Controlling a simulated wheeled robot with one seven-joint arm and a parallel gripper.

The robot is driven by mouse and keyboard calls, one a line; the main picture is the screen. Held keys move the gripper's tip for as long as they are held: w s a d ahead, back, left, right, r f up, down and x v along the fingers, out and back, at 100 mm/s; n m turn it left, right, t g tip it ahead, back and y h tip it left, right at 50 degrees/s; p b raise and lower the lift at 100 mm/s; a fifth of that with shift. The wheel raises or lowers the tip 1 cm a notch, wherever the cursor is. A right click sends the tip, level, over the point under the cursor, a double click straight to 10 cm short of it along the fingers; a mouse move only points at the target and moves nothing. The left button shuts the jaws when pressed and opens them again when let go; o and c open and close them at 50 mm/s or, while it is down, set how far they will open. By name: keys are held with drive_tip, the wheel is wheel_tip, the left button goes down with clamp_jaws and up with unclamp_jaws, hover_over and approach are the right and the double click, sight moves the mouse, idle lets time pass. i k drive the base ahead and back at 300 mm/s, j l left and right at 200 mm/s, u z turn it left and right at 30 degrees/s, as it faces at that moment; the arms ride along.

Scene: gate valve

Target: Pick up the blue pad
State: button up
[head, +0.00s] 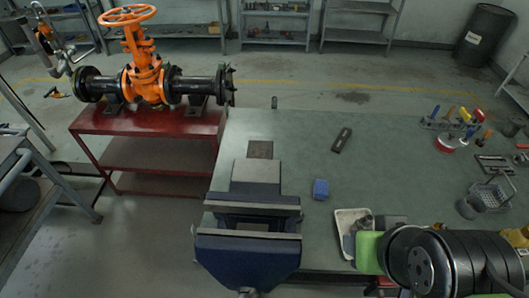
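The blue pad (321,189) is a small block lying on the grey-green workbench (290,135), right of the vise and left of the middle of the bench top. Nothing touches it and it is fully visible. My arm shows at the bottom right corner as dark rounded links. The fingers of my gripper are not visible in this view.
A large dark blue vise (247,240) stands at the bench's front left. A white tray (345,228) with small parts lies near my arm. A dark bar (342,140) lies behind the pad. Tools and a wire basket (492,193) crowd the right. An orange gate valve (145,75) stands left.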

sight(321, 187)
drive_tip(key=l+u, duration=0.2)
drive_tip(key=u, duration=0.2)
drive_tip(key=l+u, duration=0.2)
drive_tip(key=u, duration=0.25)
drive_tip(key=l+u, duration=0.2)
drive_tip(key=u, duration=0.2)
drive_tip(key=l+u, duration=0.2)
drive_tip(key=u, duration=0.2)
drive_tip(key=l+u, duration=0.15)
drive_tip(key=u, duration=0.3)
drive_tip(key=k, duration=0.05)
